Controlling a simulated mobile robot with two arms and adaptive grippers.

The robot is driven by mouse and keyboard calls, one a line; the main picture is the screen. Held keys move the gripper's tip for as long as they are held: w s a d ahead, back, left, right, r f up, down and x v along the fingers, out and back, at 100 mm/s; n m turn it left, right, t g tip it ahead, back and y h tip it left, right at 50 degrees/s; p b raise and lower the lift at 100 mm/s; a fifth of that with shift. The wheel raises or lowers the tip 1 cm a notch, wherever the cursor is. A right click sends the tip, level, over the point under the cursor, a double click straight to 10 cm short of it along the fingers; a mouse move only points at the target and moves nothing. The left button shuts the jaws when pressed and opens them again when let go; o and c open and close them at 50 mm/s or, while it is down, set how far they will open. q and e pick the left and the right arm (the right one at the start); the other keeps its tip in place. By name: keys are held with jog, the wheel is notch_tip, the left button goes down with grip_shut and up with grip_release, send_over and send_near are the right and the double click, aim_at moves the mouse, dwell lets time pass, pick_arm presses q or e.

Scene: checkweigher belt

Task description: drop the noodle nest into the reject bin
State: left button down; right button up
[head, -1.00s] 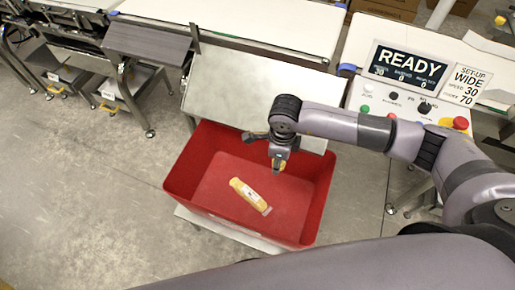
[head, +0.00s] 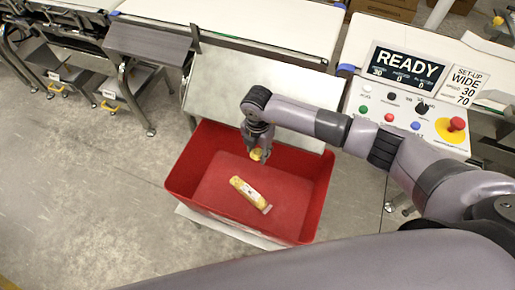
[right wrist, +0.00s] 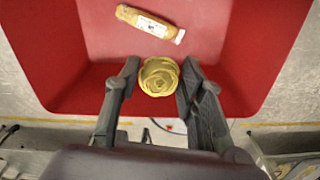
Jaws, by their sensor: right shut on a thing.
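The noodle nest (right wrist: 159,76) is a round, yellow coil. My right gripper (head: 257,152) is shut on it, and the nest also shows at the fingertips in the head view (head: 256,155). In the right wrist view the two fingers (right wrist: 157,80) stand on either side of the nest. The gripper holds it above the red reject bin (head: 323,190), over the part near the belt. The bin's floor and walls show below the nest in the right wrist view (right wrist: 230,45). My left gripper is in neither view.
A yellow packet with a white label (head: 250,194) lies on the bin floor; it also shows in the right wrist view (right wrist: 150,22). A pale sloped plate (head: 215,100) stands behind the bin. A control panel with a READY screen (head: 406,67) is at right.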

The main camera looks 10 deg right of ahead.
aim_at(258, 151)
jog(key=shift+f+b, duration=2.65)
jog(key=shift+f, duration=0.45)
jog(key=shift+r, duration=0.1)
jog(key=o, duration=1)
jog(key=shift+c, duration=0.2)
jog(key=shift+r, duration=0.1)
notch_tip(258, 151, up, 12)
jog(key=shift+f, duration=0.1)
